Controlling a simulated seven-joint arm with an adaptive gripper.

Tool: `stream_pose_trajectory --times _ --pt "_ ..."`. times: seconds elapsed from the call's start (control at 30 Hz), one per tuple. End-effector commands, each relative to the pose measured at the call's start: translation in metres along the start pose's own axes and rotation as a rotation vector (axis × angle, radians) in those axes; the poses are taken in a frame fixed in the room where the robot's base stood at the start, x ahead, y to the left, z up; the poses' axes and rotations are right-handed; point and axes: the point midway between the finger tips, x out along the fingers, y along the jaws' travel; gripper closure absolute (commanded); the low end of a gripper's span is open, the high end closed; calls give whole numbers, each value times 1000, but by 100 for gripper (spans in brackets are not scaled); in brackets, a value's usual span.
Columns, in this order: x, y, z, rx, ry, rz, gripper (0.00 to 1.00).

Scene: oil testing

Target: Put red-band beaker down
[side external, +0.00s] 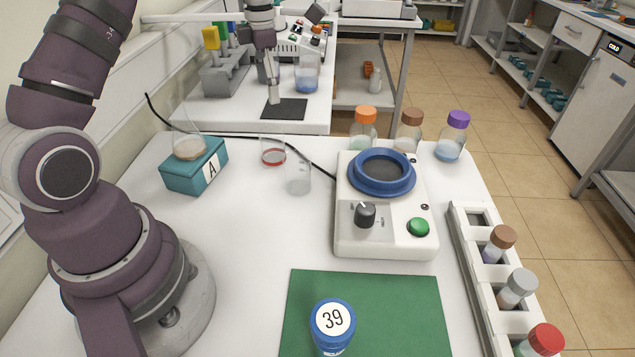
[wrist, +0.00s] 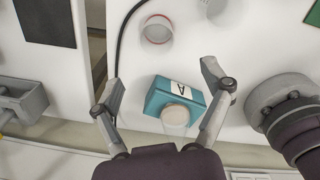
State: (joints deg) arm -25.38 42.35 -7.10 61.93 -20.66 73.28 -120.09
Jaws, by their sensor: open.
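The red-band beaker (side external: 273,152) is clear glass with a red ring low on it. It stands upright on the white table, right of the teal block marked A (side external: 192,172). The wrist view shows this beaker (wrist: 157,29) near the top, beyond my fingertips and outside the space between them. My gripper (side external: 272,88) shows in the side view in front of the far table. In the wrist view its two fingers (wrist: 160,72) are spread wide with nothing held. The teal block (wrist: 172,99) and the beaker on it (wrist: 175,115) appear between the fingers, below them.
A plain beaker (side external: 299,179) stands close to the right of the red-band beaker. A black cable (side external: 315,166) runs just behind. The hotplate (side external: 386,230), several capped bottles and a vial rack (side external: 464,250) are to the right. A green mat (side external: 415,310) holds jar 39 (side external: 333,325).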

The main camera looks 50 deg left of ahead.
Motion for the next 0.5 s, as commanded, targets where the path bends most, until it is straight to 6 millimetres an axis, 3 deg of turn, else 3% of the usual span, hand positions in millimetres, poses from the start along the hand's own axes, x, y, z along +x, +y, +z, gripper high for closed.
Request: stream_pose_trajectory --times 0.1,0.23,0.33,0.5 --pt "-40 -30 -1 484 -28 90 21" --pt "-76 -74 -16 1149 -37 218 21" --pt "-89 -111 -36 1673 -24 338 21" --pt "-83 -159 -70 2385 27 540 21"
